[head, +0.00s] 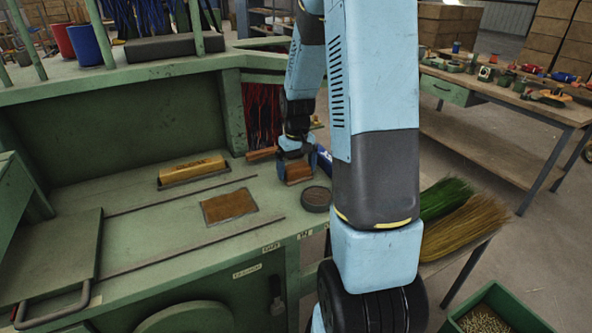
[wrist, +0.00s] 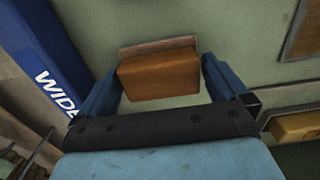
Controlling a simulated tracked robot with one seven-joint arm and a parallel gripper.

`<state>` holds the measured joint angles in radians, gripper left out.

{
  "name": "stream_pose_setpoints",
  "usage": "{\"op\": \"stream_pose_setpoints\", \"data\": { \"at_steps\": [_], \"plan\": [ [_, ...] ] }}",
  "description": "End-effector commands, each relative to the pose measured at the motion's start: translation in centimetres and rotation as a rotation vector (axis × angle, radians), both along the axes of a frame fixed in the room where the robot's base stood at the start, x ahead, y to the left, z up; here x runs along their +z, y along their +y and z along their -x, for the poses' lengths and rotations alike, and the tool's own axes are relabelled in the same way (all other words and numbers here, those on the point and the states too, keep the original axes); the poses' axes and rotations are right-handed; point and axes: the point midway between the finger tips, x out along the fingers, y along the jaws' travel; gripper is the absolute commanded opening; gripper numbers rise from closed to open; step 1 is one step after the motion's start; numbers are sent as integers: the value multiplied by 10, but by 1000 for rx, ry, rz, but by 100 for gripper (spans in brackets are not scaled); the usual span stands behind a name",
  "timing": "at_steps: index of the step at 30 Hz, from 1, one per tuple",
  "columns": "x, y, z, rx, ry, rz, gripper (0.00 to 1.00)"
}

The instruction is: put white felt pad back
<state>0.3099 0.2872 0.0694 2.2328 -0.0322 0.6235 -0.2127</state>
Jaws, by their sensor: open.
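I cannot make out a white felt pad in either view. A brown block (head: 299,174) with a paler strip along its far edge lies on the green bench (head: 130,238). In the wrist view the brown block (wrist: 160,76) lies between the fingers, with green bench showing beyond it. My gripper (head: 298,165) is open and low over the bench, its blue fingers (wrist: 161,66) on either side of the block. A gap shows at the right finger; I cannot tell whether the left finger touches.
A blue box (wrist: 45,60) marked "WIDE" stands close to the left finger in the wrist view. A round dark dish (head: 316,198), a flat brown plate (head: 229,206) and a yellow block (head: 193,170) on a dark holder lie nearby. The bench's left front is mostly clear.

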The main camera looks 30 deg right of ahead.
Motion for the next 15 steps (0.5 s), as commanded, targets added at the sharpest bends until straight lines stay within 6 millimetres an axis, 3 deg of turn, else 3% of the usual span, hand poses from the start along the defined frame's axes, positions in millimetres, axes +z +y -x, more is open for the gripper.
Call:
{"op": "stream_pose_setpoints", "data": {
  "at_steps": [15],
  "plan": [
    [91, 0, 0, 1, -2, 0, 100]
  ]
}}
